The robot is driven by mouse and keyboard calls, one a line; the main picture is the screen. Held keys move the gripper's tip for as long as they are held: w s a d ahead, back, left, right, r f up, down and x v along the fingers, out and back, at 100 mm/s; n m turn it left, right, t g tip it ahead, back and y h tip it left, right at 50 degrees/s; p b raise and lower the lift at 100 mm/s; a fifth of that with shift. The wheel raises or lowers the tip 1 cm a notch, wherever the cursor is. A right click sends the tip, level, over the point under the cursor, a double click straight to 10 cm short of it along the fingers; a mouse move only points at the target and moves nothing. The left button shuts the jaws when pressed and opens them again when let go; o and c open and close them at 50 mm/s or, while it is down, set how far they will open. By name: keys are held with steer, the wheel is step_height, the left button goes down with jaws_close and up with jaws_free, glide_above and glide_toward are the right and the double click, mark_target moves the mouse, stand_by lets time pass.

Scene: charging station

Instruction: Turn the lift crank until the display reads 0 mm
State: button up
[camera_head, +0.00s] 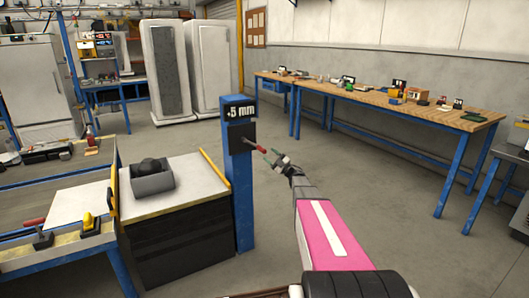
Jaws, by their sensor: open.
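The blue lift post (243,205) stands at the centre of the view. Its dark display (241,112) reads 5 mm with a small sign in front, which looks like a plus but is too small to be sure. Below it is a dark plate (240,137), from which the crank sticks out to the right, ending in a red handle (260,149). My gripper (270,157) is open just right of the handle, its fingers close to the handle's end. I cannot tell whether they touch it or stand around it.
A dark cabinet with a pale top (190,187) stands left of the post, holding a grey bin (153,182). A blue-framed workbench (60,258) is at the left front. A long wooden bench (375,98) runs along the back right wall. The floor right of my arm is clear.

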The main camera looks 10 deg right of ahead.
steer(key=v, duration=0.5)
steer(key=shift+s+d, duration=0.1)
